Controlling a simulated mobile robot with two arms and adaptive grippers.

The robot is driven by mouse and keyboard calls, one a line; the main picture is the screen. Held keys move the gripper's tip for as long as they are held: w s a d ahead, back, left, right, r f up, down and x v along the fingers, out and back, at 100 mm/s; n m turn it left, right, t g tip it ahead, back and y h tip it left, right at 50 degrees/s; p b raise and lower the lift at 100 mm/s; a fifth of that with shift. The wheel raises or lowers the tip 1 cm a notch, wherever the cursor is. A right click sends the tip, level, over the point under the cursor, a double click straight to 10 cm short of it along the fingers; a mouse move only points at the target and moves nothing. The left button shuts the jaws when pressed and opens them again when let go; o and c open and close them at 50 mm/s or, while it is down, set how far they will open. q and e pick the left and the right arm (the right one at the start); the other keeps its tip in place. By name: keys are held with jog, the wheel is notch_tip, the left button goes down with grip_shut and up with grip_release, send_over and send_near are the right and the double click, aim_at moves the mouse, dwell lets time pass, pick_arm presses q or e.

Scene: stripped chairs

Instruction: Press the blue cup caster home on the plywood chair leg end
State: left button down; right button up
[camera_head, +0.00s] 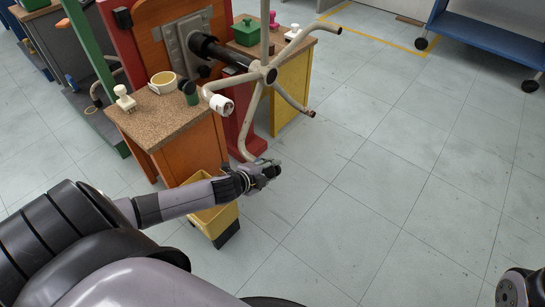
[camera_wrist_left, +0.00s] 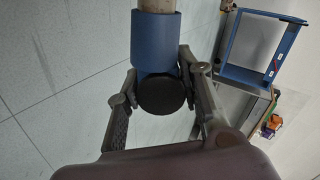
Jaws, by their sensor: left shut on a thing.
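The plywood chair (camera_head: 178,45) is held sideways on a dark shaft, and its pale tubular legs (camera_head: 262,105) spread from a hub. In the left wrist view, the blue cup caster (camera_wrist_left: 155,38) is around the end of a pale leg (camera_wrist_left: 158,6); how deep the leg sits in it is hidden. A dark round part (camera_wrist_left: 162,96) shows below the blue cup. My left gripper (camera_wrist_left: 160,82) has one finger on each side of the caster and is shut on it. In the head view, my left gripper (camera_head: 262,172) is near the lower leg's end. My right gripper is not in view.
A white caster (camera_head: 222,105) is on another leg. A yellow bin (camera_head: 214,220) stands below my left arm.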

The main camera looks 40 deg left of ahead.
pick_arm(q)
jog(key=shift+a, duration=0.4)
jog(key=shift+w+a, duration=0.1)
jog(key=shift+a, duration=0.05)
jog(key=shift+a, duration=0.55)
jog(key=c, duration=1)
grip_release()
jog(key=shift+c, duration=0.2)
jog(key=v, duration=1.2)
